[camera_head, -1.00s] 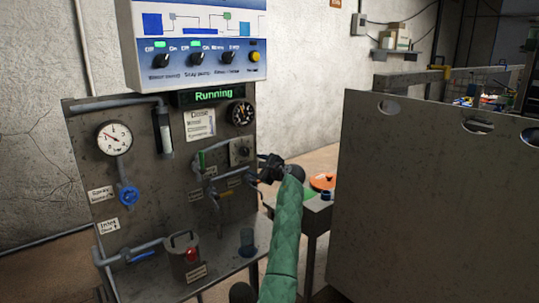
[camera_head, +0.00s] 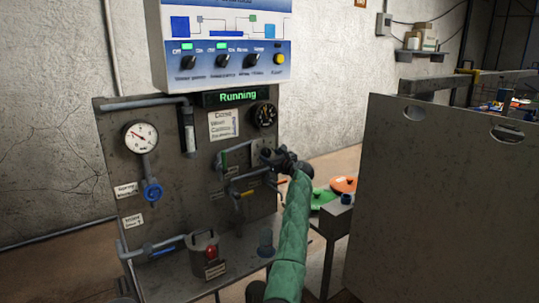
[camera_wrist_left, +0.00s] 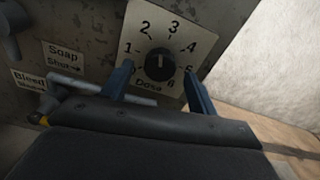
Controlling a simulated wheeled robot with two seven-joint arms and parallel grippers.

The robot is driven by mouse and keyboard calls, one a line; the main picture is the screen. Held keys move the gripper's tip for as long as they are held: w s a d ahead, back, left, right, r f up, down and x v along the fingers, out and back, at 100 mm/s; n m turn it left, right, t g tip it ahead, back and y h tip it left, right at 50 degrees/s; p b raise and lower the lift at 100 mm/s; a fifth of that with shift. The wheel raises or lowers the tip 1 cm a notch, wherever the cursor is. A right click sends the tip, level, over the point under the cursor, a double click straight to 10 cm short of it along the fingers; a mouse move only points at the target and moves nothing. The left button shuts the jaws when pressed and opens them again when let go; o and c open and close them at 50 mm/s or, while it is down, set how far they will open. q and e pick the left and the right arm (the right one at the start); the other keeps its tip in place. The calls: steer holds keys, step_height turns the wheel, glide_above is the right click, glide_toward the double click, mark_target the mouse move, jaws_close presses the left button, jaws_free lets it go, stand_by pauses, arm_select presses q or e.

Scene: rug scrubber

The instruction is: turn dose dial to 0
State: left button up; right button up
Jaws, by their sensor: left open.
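The dose dial (camera_wrist_left: 159,64) is a black round knob on a pale plate (camera_wrist_left: 135,25) numbered 0 to 6. Its light mark points roughly up, between 2 and 3. My left gripper (camera_wrist_left: 157,70) is open, with one blue finger on each side of the knob's lower half. I cannot tell whether the fingers touch it. In the head view my left gripper (camera_head: 270,157) is at the panel and hides most of the dial; only the plate's edge (camera_head: 256,146) shows. My right gripper is not in view.
Soap (camera_wrist_left: 64,56) and Bleed (camera_wrist_left: 28,80) labels and a grey pipe handle (camera_wrist_left: 80,88) lie left of the dial. The metal panel (camera_head: 185,225) also carries a gauge (camera_head: 140,137) and a blue valve (camera_head: 152,192). A large metal sheet (camera_head: 440,200) stands at right.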

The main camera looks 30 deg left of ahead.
arm_select(q)
steer(key=shift+w+a, duration=0.3)
steer(key=shift+a, duration=0.45)
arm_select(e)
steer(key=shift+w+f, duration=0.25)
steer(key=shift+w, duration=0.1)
arm_select(q)
steer(key=shift+c, duration=0.2)
